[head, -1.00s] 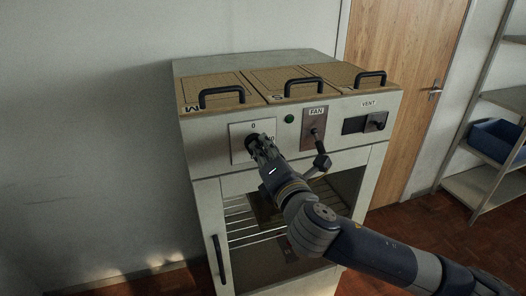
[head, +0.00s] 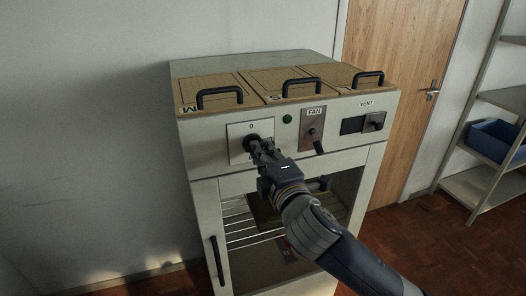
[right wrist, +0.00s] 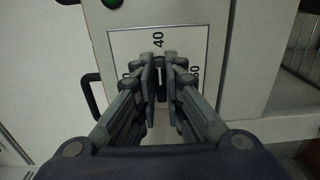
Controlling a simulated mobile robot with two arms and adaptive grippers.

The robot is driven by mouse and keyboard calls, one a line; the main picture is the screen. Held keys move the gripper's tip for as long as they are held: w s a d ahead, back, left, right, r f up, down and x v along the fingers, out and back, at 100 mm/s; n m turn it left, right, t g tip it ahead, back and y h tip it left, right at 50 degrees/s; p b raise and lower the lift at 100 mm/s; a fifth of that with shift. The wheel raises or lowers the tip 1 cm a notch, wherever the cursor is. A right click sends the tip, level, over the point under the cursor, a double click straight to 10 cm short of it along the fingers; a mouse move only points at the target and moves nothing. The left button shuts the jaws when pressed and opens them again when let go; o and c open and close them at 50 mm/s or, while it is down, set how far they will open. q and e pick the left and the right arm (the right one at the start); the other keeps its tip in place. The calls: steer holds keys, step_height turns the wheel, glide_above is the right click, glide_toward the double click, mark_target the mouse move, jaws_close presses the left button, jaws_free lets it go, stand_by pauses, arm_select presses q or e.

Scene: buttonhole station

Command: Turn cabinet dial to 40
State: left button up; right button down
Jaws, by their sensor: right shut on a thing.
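The cabinet (head: 330,170) stands in the middle of the head view. Its dial (head: 252,138) is a dark knob on a white plate (head: 236,152), left of the FAN panel, with a 0 printed above it. My right gripper (head: 259,148) reaches in from the lower right and is shut on the dial. In the right wrist view the fingers (right wrist: 160,75) close around the knob and hide most of it. The plate (right wrist: 196,40) there carries a 40 at the top, with partly hidden numbers at left and right. The pointer's exact reading is unclear. My left gripper is out of view.
Right of the dial are a green lamp (head: 287,118), the FAN lever (head: 316,140) and the VENT slider (head: 374,121). Black-handled lids (head: 219,94) cover the top. Below is an open bay with a wire rack (head: 240,228). Shelves with a blue bin (head: 494,139) stand at right.

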steer(key=shift+f, duration=0.1)
stand_by(0.3)
steer(key=c, duration=1.7)
jaws_free()
steer(key=shift+s, duration=0.1)
steer(key=v, duration=1.2)
